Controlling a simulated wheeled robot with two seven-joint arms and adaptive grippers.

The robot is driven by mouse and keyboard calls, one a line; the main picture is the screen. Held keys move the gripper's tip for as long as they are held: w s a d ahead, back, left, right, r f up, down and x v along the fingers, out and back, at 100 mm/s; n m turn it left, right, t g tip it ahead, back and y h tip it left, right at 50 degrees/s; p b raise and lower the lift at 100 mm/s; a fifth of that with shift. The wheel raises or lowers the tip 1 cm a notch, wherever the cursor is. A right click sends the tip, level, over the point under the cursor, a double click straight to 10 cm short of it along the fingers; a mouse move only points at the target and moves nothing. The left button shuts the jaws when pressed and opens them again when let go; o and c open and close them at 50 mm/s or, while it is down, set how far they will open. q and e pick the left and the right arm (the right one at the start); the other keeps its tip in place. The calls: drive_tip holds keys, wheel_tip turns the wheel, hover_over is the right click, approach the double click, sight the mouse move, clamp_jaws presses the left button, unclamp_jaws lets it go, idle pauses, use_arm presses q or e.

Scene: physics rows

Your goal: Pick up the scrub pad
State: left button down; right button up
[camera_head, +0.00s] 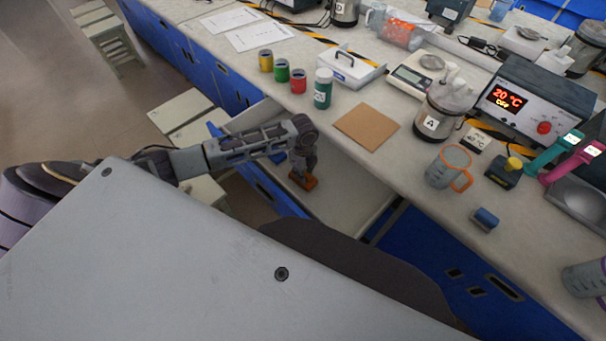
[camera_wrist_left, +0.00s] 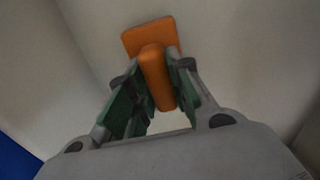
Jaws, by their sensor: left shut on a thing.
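The orange scrub pad (camera_head: 304,181) is in the open drawer (camera_head: 345,190) under the bench, at the tip of my left gripper (camera_head: 303,166). In the left wrist view the scrub pad (camera_wrist_left: 150,37) shows a flat base with a raised grip. My left gripper (camera_wrist_left: 158,88) is shut on that raised grip, with one finger on each side. The drawer's pale floor shows behind the pad; I cannot tell whether the pad touches it. My right gripper is not in view.
A brown square mat (camera_head: 366,127) lies on the bench above the drawer. The blue drawer front (camera_head: 262,178) borders my left forearm.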

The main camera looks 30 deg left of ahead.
use_arm(q)
drive_tip(key=shift+r, duration=0.6)
wheel_tip(320, 180, up, 8)
drive_tip(key=shift+f+p, duration=0.1)
drive_tip(key=shift+p, duration=0.4)
drive_tip(key=shift+r, duration=0.4)
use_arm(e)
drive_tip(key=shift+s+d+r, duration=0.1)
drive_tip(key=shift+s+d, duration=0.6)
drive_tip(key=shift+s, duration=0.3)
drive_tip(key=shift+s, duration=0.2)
use_arm(q)
drive_tip(key=c, duration=1.9)
unclamp_jaws()
drive_tip(key=c, duration=0.3)
drive_tip(key=shift+r, duration=0.1)
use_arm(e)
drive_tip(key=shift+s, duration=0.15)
use_arm(q)
drive_tip(key=shift+r, duration=0.1)
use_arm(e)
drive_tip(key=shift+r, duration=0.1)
